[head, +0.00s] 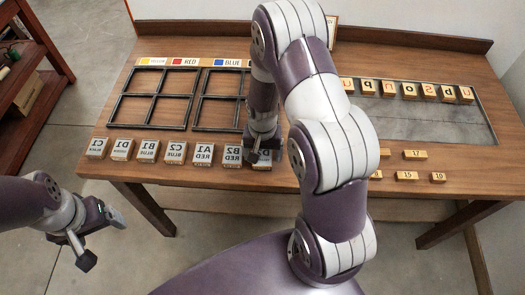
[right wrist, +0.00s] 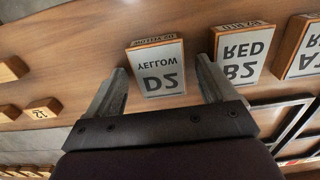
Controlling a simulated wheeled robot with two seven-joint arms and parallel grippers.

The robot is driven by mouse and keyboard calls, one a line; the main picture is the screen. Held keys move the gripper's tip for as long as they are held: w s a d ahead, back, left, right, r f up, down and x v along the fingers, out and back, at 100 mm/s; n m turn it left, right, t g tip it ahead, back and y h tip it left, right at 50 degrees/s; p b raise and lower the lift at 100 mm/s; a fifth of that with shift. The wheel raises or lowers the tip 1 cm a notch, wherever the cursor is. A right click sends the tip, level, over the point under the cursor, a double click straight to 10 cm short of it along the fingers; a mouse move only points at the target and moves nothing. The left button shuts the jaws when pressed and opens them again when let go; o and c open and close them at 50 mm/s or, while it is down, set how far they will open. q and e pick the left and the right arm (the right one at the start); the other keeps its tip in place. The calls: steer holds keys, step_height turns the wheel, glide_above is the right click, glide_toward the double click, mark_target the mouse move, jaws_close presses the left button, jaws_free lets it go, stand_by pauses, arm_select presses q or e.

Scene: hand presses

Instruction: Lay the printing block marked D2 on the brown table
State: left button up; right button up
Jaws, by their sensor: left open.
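The printing block marked D2 YELLOW (right wrist: 158,75) sits in the row at the near edge of the wooden bench (head: 200,141). In the head view only part of this block (head: 262,166) shows under my right gripper. In the right wrist view my right gripper (right wrist: 165,85) is open, with one finger on each side of the D2 block, not closed on it. In the head view my right gripper (head: 262,152) is partly hidden by its own arm. My left gripper (head: 102,240) is open and empty, over the floor left of the bench.
The B2 RED block (right wrist: 240,57) stands close beside the right finger. Several lettered blocks, such as A1 RED (head: 203,153), continue the row. Two black frames (head: 155,96) and a metal tray (head: 430,124) lie behind. A reddish-brown table (head: 28,75) stands at the far left.

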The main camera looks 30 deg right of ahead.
mark_target(262, 156)
step_height(262, 156, up, 12)
steer(key=s+a+r+n+t, duration=0.1)
steer(key=s+a+r+n, duration=0.2)
steer(key=s, duration=0.6)
steer(key=a+n, duration=0.2)
steer(key=n, duration=0.1)
steer(key=shift+a+r+n, duration=0.15)
steer(key=shift+r+n, duration=0.05)
steer(key=shift+n, duration=0.1)
